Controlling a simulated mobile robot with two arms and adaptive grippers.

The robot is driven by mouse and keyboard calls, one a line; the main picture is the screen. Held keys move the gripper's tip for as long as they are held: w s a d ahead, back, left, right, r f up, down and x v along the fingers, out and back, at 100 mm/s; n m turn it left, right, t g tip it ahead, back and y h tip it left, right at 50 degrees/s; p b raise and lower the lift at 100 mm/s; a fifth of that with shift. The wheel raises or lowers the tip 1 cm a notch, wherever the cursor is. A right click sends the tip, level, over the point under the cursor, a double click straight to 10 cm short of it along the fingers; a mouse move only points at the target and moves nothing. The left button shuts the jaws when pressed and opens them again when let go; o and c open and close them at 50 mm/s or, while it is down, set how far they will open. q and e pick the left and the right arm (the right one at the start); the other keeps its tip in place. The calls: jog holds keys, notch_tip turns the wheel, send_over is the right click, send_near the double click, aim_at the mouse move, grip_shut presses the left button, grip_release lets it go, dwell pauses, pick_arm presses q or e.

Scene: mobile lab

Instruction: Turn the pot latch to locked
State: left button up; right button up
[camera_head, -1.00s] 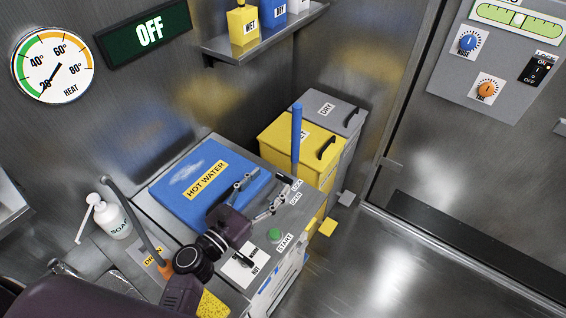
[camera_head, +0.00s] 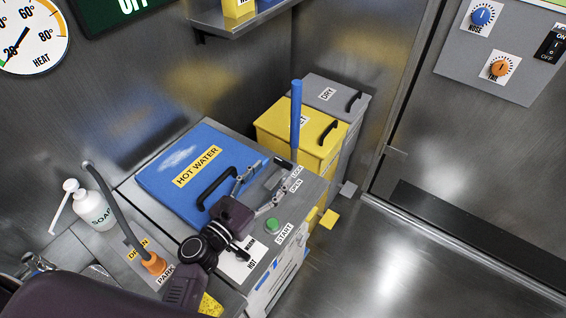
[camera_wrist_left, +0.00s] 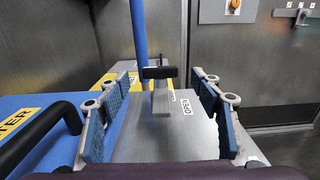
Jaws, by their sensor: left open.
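The pot latch (camera_wrist_left: 160,88) is a small grey post with a black crossbar, standing on the steel counter beside the blue HOT WATER lid (camera_head: 168,165). In the head view, LOCK (camera_head: 297,172) and OPEN (camera_head: 296,186) labels lie on the counter by it. In the left wrist view the OPEN label (camera_wrist_left: 187,106) is right of the post. My left gripper (camera_head: 262,190) is open; in the wrist view its blue-padded fingers (camera_wrist_left: 163,82) stand on either side of the latch, apart from it. The latch's pointing direction is unclear. My right gripper is not in view.
A black lid handle (camera_head: 215,188) lies left of the gripper. A blue upright rod (camera_head: 296,115) rises behind the latch. A green START button (camera_head: 271,224) is nearby. Yellow (camera_head: 290,125) and grey (camera_head: 325,92) bins stand beyond. The floor at right is clear.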

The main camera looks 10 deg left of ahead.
aim_at(281, 164)
pick_arm(q)
jog(key=p+x, duration=0.1)
jog(key=x, duration=0.5)
jog(key=shift+w, duration=0.15)
jog(key=shift+c, duration=0.2)
grip_shut()
jog(key=shift+m+g+h, duration=0.5)
jog(key=shift+m+h, duration=0.3)
jog(key=shift+h, duration=0.3)
jog(key=shift+o, duration=0.2)
grip_release()
